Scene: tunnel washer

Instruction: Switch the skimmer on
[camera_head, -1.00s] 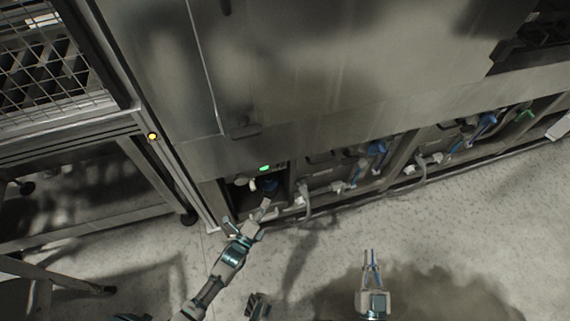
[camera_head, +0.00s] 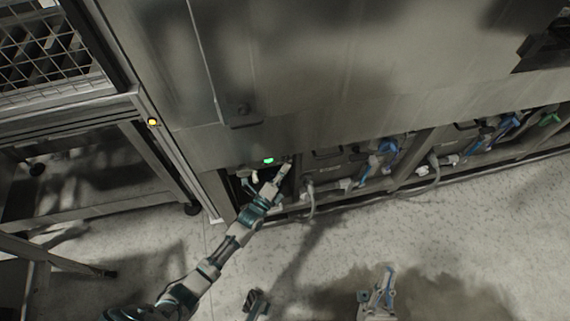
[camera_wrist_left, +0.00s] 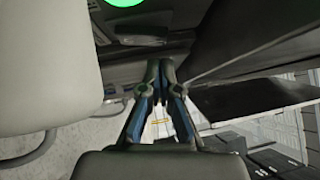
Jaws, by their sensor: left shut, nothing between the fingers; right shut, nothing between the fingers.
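A lit green lamp (camera_head: 268,160) sits at the top of the leftmost low bay under the large steel machine; it also shows at the top edge of the left wrist view (camera_wrist_left: 125,2). A dark block (camera_wrist_left: 140,40) lies just below the lamp in the wrist view; I cannot tell whether it is the skimmer switch. My left gripper (camera_head: 286,166) reaches into this bay, just right of and slightly below the lamp. Its fingertips (camera_wrist_left: 160,66) are together and empty; contact is unclear. My right gripper (camera_head: 388,272) is shut and empty above the floor at lower right.
Blue-handled valves (camera_head: 387,148) and grey hoses (camera_head: 310,195) fill the bays to the right. A pale rounded body (camera_wrist_left: 45,70) stands close left in the wrist view. A metal frame with a yellow button (camera_head: 152,122) stands left. The floor in front is mostly clear.

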